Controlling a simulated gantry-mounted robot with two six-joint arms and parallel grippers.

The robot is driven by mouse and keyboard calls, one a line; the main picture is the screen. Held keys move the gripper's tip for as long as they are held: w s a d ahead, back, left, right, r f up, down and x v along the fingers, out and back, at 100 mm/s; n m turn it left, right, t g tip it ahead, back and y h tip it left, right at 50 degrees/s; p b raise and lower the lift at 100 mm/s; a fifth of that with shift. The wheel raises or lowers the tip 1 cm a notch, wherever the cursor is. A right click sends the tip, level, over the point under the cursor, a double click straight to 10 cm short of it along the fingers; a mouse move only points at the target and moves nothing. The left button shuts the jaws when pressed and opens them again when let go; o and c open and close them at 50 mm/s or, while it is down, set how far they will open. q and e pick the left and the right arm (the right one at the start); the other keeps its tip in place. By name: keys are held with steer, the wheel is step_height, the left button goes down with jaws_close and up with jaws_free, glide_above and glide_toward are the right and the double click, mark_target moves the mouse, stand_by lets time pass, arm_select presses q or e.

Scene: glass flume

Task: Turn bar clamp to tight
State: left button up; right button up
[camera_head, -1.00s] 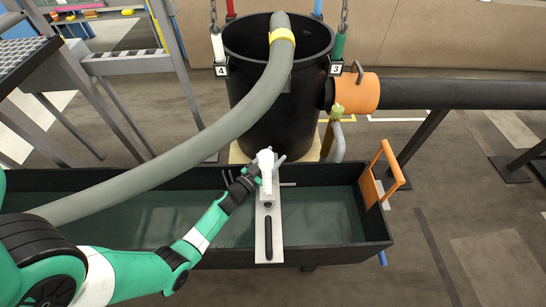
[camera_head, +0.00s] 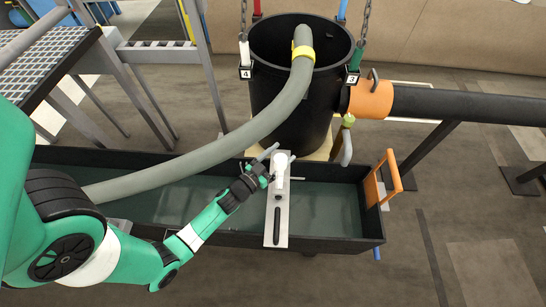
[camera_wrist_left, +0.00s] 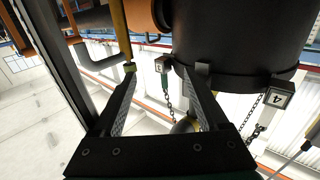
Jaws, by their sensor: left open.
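A pale metal plate (camera_head: 276,222) with a dark slot lies across the flume. At its far end stands a white upright part (camera_head: 281,168), which looks like part of the bar clamp. My left gripper (camera_head: 266,172) is close against the left side of the white part; contact cannot be told. In the left wrist view its two fingers (camera_wrist_left: 166,72) are spread, with no clamp part visible between them. My right gripper is not in view.
A black barrel (camera_head: 292,95) on chains stands behind the flume (camera_head: 335,243). A thick grey hose (camera_head: 210,147) arches over my left arm's far side. An orange gate handle (camera_head: 390,172) is at the right end, below a black pipe (camera_head: 470,104).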

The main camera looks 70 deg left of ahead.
arm_select(q)
steer(key=s+d+r+b, duration=0.1)
steer(key=s+d+r, duration=0.1)
steer(key=s+d, duration=0.2)
steer(key=shift+s+d+r, duration=0.3)
steer(key=shift+d+r, duration=0.05)
steer(key=shift+d, duration=0.15)
